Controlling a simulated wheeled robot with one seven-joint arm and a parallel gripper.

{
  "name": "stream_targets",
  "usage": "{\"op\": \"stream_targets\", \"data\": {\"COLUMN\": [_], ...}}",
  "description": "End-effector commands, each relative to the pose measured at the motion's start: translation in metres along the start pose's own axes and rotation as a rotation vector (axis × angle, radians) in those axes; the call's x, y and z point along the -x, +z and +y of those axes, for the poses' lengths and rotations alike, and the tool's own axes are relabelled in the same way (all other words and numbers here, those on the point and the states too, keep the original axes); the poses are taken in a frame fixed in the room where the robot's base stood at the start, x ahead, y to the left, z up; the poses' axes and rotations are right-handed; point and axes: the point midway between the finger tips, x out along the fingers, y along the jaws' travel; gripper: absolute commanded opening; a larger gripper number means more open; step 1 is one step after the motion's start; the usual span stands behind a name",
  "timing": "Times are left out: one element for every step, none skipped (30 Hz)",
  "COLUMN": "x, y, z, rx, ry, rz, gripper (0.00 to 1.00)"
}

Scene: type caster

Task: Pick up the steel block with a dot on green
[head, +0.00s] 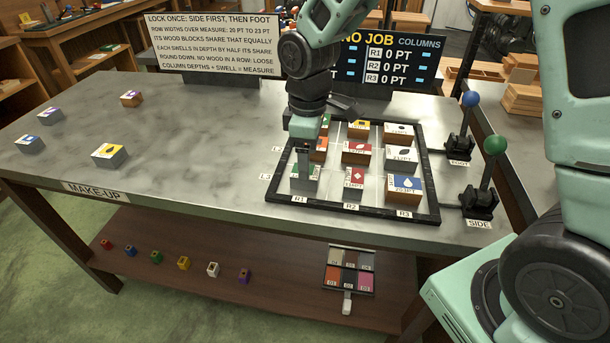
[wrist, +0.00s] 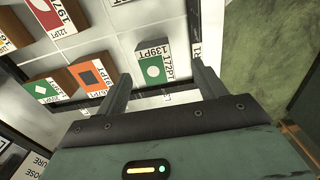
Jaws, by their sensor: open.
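The steel block with a white dot on green (wrist: 152,68) is in the wrist view, its label reading 139PT and 172PT. In the head view the grey block (head: 304,184) stands at the front left of the black frame, in column R1, partly hidden by my gripper. My gripper (head: 305,160) is low over it, pointing down. In the wrist view my gripper's open fingers (wrist: 161,75) show on either side of the block. I cannot tell whether either finger touches it.
The black frame (head: 433,190) holds several other blocks, including an orange one (wrist: 92,76) and a green diamond one (wrist: 42,90) in the same column. Blue-knobbed (head: 470,99) and green-knobbed (head: 495,145) levers stand at right. Several loose blocks lie at left; the table between is clear.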

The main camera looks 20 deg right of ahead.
Motion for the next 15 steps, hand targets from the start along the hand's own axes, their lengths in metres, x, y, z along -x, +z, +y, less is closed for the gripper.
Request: {"op": "stream_targets", "data": {"x": [-0.002,-0.004,-0.006,-0.009,-0.011,-0.016,-0.021,-0.025,-0.030,-0.034,-0.039,-0.044,-0.047,-0.050,-0.053], "y": [0.000,0.000,-0.001,-0.001,-0.002,-0.003,-0.004,-0.004,-0.006,-0.006,-0.006,-0.006,-0.006,-0.007,-0.007], "z": [0.000,0.000,0.000,0.001,0.001,0.002,0.003,0.004,0.006,0.006,0.006,0.006,0.006,0.006,0.006], "rx": [0.000,0.000,0.000,0.000,0.000,0.000,0.000,0.000,0.000,0.000,0.000,0.001,0.001,0.001,0.001], "ry": [0.000,0.000,-0.001,-0.002,-0.002,-0.002,-0.003,-0.003,-0.002,-0.002,-0.002,-0.002,-0.002,-0.001,-0.001], "rz": [0.000,0.000,0.000,-0.001,-0.002,-0.002,-0.003,-0.003,-0.003,-0.003,-0.003,-0.002,-0.002,-0.001,-0.001], "gripper": [0.70,0.70,0.70,0.70,0.70,0.70,0.70,0.70,0.70,0.70,0.70,0.70,0.70,0.70,0.70]}}
